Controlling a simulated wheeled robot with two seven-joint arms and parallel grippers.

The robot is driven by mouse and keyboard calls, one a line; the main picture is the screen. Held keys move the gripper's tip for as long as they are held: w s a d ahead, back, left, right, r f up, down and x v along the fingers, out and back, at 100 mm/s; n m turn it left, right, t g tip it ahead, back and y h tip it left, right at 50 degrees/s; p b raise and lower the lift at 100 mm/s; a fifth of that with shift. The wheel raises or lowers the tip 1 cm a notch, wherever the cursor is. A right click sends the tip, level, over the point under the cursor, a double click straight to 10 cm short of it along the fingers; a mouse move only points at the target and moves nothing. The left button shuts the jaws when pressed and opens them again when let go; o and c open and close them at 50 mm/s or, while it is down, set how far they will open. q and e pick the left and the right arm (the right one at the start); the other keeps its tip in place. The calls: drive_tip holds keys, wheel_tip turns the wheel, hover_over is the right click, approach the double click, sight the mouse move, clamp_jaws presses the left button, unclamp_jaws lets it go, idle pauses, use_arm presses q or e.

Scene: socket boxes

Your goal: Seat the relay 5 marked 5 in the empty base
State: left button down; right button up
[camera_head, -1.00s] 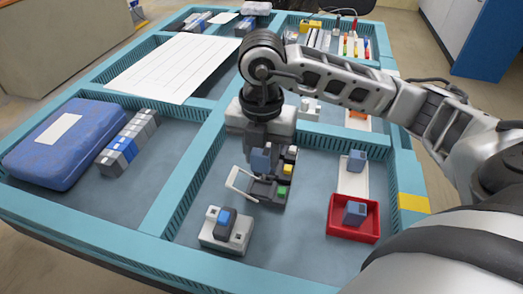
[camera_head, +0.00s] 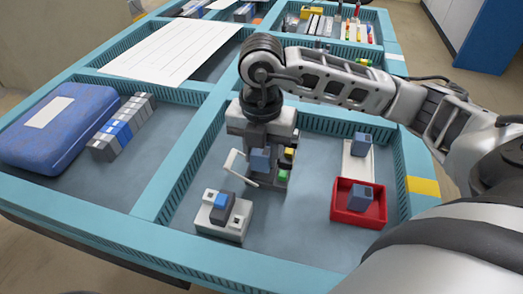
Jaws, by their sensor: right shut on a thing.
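My right gripper (camera_head: 262,146) points down over the dark base block (camera_head: 267,182), which has a white wire lever on its left. It is shut on a blue-grey relay (camera_head: 260,160), held upright at the base. I cannot tell whether the relay touches the base, and no number on it is readable. A yellow piece (camera_head: 290,151) and a green piece (camera_head: 283,175) sit on the right side of the base. The gripper hides the back of the base. My left gripper is not in view.
A white block with a dark, blue-topped part (camera_head: 221,205) stands at front left. A red tray (camera_head: 342,214) holds a blue-grey relay (camera_head: 360,198); another (camera_head: 361,144) stands on a white strip behind it. Teal dividers (camera_head: 180,190) bound the compartment.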

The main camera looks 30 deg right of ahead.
drive_tip(key=shift+f, duration=0.15)
drive_tip(key=shift+f+b, duration=0.1)
drive_tip(key=shift+b, duration=0.25)
drive_tip(key=shift+f+b, duration=0.65)
drive_tip(key=shift+f, duration=0.15)
idle(0.5)
drive_tip(key=o, duration=1.1)
drive_tip(key=shift+o, duration=0.6)
drive_tip(key=shift+o, duration=0.9)
wheel_tip(320, 180, up, 8)
drive_tip(key=p, duration=0.5)
drive_tip(key=shift+f+p, duration=0.15)
drive_tip(key=shift+p, duration=0.25)
